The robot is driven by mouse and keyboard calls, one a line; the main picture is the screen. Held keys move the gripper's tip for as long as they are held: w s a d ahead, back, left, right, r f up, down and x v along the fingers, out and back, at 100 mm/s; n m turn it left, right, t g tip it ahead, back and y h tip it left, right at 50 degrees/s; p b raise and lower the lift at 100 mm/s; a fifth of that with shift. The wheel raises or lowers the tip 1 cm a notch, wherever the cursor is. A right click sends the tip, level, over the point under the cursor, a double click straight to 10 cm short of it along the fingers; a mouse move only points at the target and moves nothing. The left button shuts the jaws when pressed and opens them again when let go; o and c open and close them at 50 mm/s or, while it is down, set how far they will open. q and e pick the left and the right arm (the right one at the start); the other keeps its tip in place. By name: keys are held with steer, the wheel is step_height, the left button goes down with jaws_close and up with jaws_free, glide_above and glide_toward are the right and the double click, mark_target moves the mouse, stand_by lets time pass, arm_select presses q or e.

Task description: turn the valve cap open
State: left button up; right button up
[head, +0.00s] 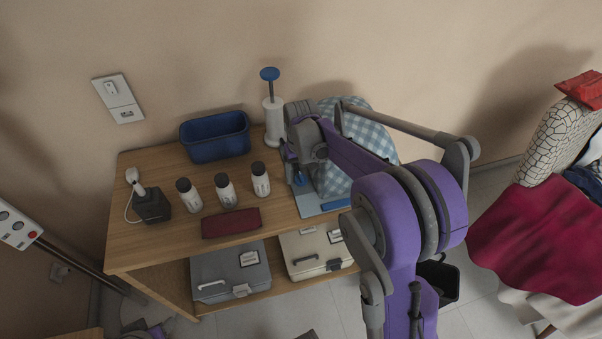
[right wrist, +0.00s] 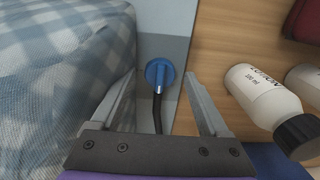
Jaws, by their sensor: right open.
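The valve cap (right wrist: 160,73) is a round blue knob with a raised bar across it. It sits on a grey-blue plate beside a blue-and-white checked cloth bundle (right wrist: 50,70). In the head view the blue cap (head: 299,180) shows just below my right gripper (head: 298,168). In the right wrist view my right gripper (right wrist: 160,88) is open, with one finger on each side of the cap and a gap to both. A dark cord or stem runs down from the cap between the fingers. I cannot tell the exact height of the fingertips above it.
The wooden table (head: 185,240) also holds several white bottles (head: 226,191), a dark red box (head: 231,223), a blue bin (head: 216,138) and a blue-topped white dispenser (head: 273,118). Cases stand on the shelf below.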

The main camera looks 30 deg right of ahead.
jaws_close()
steer(key=shift+m, duration=0.4)
steer(key=m, duration=0.3)
steer(key=shift+b, duration=0.4)
steer(key=shift+m, duration=1.7)
jaws_free()
steer(key=shift+r, duration=0.15)
